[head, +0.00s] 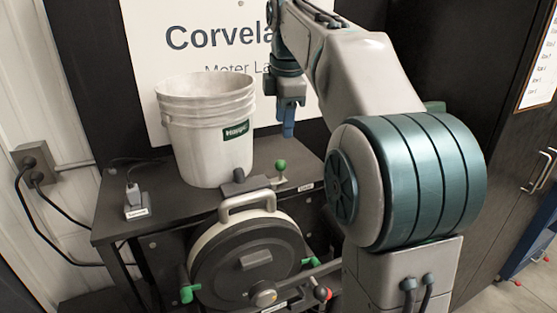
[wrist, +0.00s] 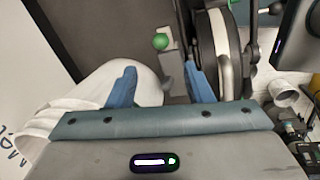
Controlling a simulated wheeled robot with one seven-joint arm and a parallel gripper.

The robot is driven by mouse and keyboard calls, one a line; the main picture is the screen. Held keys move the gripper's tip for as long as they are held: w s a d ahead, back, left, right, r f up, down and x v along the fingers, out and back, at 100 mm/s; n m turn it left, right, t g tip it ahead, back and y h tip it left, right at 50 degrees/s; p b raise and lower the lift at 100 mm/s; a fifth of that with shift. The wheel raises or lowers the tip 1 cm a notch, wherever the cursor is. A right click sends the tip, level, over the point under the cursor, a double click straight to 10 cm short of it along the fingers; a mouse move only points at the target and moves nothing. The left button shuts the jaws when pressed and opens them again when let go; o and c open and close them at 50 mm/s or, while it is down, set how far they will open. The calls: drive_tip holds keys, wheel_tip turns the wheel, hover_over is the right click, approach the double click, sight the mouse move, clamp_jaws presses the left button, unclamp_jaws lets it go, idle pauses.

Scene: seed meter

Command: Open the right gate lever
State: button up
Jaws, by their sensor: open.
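A small lever with a green ball knob (head: 280,165) stands on the table top right of the bucket, behind the round seed meter (head: 245,262). In the wrist view the green knob (wrist: 160,41) shows beyond my fingertips, roughly centred between them. Green handles also sit at the meter's left (head: 187,292) and right (head: 308,262) sides. I cannot tell for certain which one is the right gate lever. My gripper (head: 288,130) hangs above and behind the green knob, pointing down. Its blue fingers (wrist: 161,75) are apart, with nothing held.
A white bucket (head: 208,130) stands on the dark table (head: 130,205) beside my gripper; its wall lies near my left finger in the wrist view. The meter's upright grey handle (head: 247,203) is close to the knob.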

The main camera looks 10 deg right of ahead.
sight(281, 161)
drive_tip(key=f, duration=0.4)
drive_tip(key=w+f, duration=0.1)
drive_tip(key=f, duration=0.4)
drive_tip(key=w+f, duration=0.1)
drive_tip(key=f, duration=0.3)
drive_tip(key=shift+w+f, duration=0.15)
drive_tip(key=shift+w, duration=0.1)
clamp_jaws()
